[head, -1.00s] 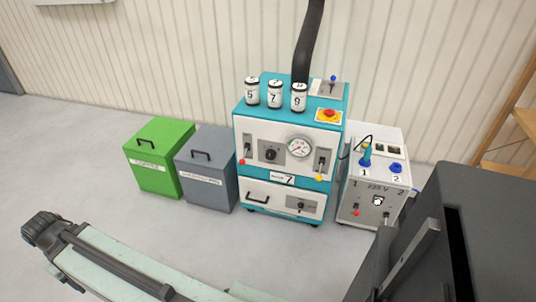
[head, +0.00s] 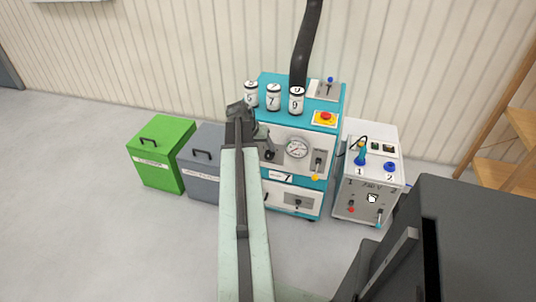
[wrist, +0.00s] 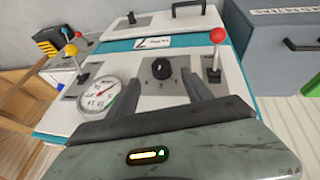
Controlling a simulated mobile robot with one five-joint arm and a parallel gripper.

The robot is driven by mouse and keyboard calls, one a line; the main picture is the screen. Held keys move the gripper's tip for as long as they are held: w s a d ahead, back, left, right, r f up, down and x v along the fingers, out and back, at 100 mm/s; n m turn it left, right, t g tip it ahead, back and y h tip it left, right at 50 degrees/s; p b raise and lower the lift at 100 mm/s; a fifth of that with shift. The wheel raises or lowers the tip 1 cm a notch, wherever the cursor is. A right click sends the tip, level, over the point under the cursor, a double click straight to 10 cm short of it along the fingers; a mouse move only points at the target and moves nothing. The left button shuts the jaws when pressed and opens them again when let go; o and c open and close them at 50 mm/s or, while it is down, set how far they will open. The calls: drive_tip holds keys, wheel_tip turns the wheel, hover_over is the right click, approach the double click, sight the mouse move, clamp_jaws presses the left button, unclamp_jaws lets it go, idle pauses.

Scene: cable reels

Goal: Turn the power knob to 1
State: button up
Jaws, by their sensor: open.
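A white box (head: 350,206) marked with a voltage, right of the teal machine (head: 320,140), carries a small white knob (head: 371,198) between the marks 1 and 2. Its exact setting is too small to read. The machine's front panel has a black round knob (head: 270,154), which also shows in the wrist view (wrist: 160,68). My gripper is over the machine's left front in the head view (head: 240,110), its fingertips hard to make out. In the wrist view my gripper (wrist: 162,88) has its two fingers apart, empty, below the black knob in the picture.
A gauge (wrist: 98,92), a red-ball lever (wrist: 217,38) and a yellow-ball lever (wrist: 70,50) flank the black knob. Several white cans (head: 273,98) stand on the machine. Green (head: 160,170) and grey (head: 200,180) bins stand left. Floor at the left is clear.

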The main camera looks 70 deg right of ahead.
sight(268, 156)
drive_tip(key=b+x, duration=0.7)
drive_tip(key=x, duration=0.1)
drive_tip(key=shift+r, duration=0.1)
drive_tip(key=shift+a, duration=0.1)
clamp_jaws()
drive_tip(key=shift+w, duration=0.1)
drive_tip(key=g+b, duration=0.1)
drive_tip(key=f+g+b, duration=0.1)
drive_tip(key=g+b, duration=0.1)
drive_tip(key=shift+w+n+g, duration=0.3)
drive_tip(key=shift+w+n, duration=0.05)
drive_tip(key=shift+n, duration=0.05)
drive_tip(key=g+b, duration=0.1)
drive_tip(key=b, duration=0.1)
drive_tip(key=n+g+h+b, duration=0.1)
drive_tip(key=g+b, duration=0.1)
drive_tip(key=b, duration=0.1)
drive_tip(key=shift+w+f+g, duration=0.1)
drive_tip(key=shift+w+g, duration=0.05)
drive_tip(key=shift+g, duration=0.15)
drive_tip(key=shift+g+b, duration=0.3)
drive_tip(key=shift+b, duration=0.35)
